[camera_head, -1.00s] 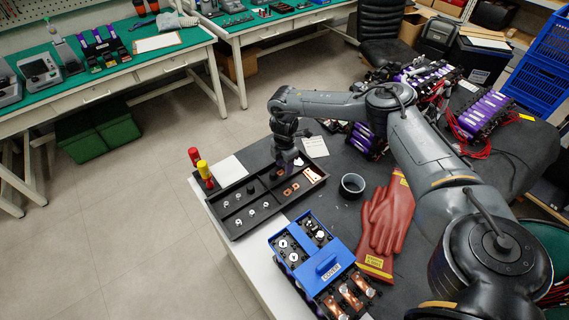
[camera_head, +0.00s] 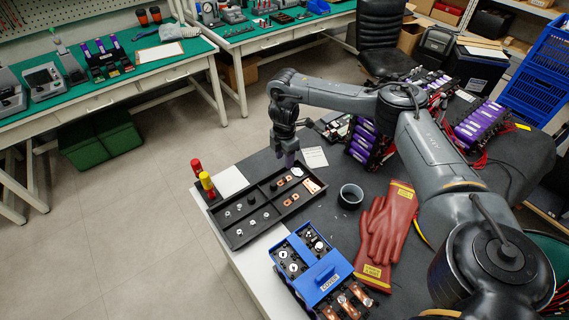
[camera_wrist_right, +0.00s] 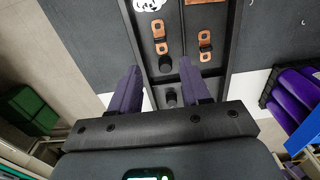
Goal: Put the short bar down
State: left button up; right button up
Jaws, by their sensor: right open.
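Two small copper bars lie in compartments of the black tray (camera_head: 240,240). One bar (camera_head: 284,181) is in the far row, just below my right gripper (camera_head: 289,161); the other bar (camera_head: 291,199) is in the near row. In the right wrist view, the far-row bar (camera_wrist_right: 159,38) lies just beyond the gap between my open, empty fingers (camera_wrist_right: 160,72). The near-row bar (camera_wrist_right: 205,45) lies to the right of the divider. Both look similar in size, and I cannot tell for sure which is the short one. My left gripper is not in view.
A blue-covered battery module (camera_head: 318,270), red gloves (camera_head: 388,225) and a dark cup (camera_head: 350,196) stand nearby. Purple-celled modules (camera_head: 365,140) lie behind. Small hardware fills other compartments.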

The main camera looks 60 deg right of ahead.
jog(key=shift+r+p, duration=0.45)
jog(key=shift+r, duration=0.9)
